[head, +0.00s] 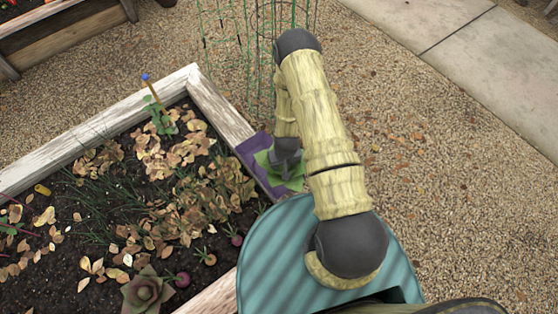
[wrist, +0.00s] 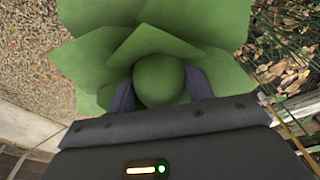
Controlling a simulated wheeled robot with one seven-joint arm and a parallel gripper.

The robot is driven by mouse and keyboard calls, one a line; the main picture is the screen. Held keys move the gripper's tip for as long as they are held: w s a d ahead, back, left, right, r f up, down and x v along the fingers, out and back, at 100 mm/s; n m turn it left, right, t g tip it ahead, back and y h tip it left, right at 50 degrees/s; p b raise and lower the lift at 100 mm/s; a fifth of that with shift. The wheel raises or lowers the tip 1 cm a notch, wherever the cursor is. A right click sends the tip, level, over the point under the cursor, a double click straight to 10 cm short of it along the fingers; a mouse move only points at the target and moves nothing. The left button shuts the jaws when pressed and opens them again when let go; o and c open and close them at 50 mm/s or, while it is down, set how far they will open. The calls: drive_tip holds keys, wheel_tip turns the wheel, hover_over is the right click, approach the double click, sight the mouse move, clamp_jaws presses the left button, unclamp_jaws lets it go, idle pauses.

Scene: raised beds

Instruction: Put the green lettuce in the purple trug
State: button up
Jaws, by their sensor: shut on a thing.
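The green lettuce (head: 291,181) is in my gripper (head: 286,158), shown at the bed's right edge in the head view. In the wrist view the lettuce (wrist: 160,52) fills the upper middle, with dark fingers of my gripper (wrist: 160,92) shut on either side of its round heart. The purple trug (head: 250,146) shows as a purple patch just left of and behind the lettuce, by the bed's wooden edge. The lettuce and my arm hide most of it. The lettuce overlaps the trug in the picture; I cannot tell how high it is above it.
The raised bed (head: 86,138) holds dry leaves, radish-like roots and a dull reddish-green rosette (head: 147,292) near the front. A blue-topped stake (head: 149,83) stands in the far corner. Green wire cages (head: 236,45) stand beyond the bed. Gravel (head: 450,180) lies open to the right.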

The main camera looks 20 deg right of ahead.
drive_tip(key=b, duration=0.1)
drive_tip(key=f+b, duration=0.1)
drive_tip(key=b, duration=0.1)
drive_tip(key=shift+w+f+m, duration=0.15)
drive_tip(key=shift+w+m, duration=0.1)
drive_tip(key=shift+m, duration=0.05)
drive_tip(key=f+m+b, duration=0.1)
drive_tip(key=b, duration=0.2)
drive_tip(key=w+m+b, duration=0.1)
drive_tip(key=b, duration=0.2)
drive_tip(key=shift+w+d+f+m+h, duration=0.1)
drive_tip(key=shift+d+f+m+h, duration=0.2)
drive_tip(key=shift+d+f+h, duration=0.1)
drive_tip(key=m+b, duration=0.1)
drive_tip(key=b, duration=0.2)
drive_tip(key=w+f+m+b, duration=0.1)
drive_tip(key=b, duration=0.3)
drive_tip(key=shift+a+f+m, duration=0.25)
drive_tip(key=shift+f+m, duration=0.05)
drive_tip(key=shift+a+m+b, duration=0.15)
drive_tip(key=shift+m+b, duration=0.25)
drive_tip(key=shift+b, duration=0.25)
drive_tip(key=shift+r, duration=0.15)
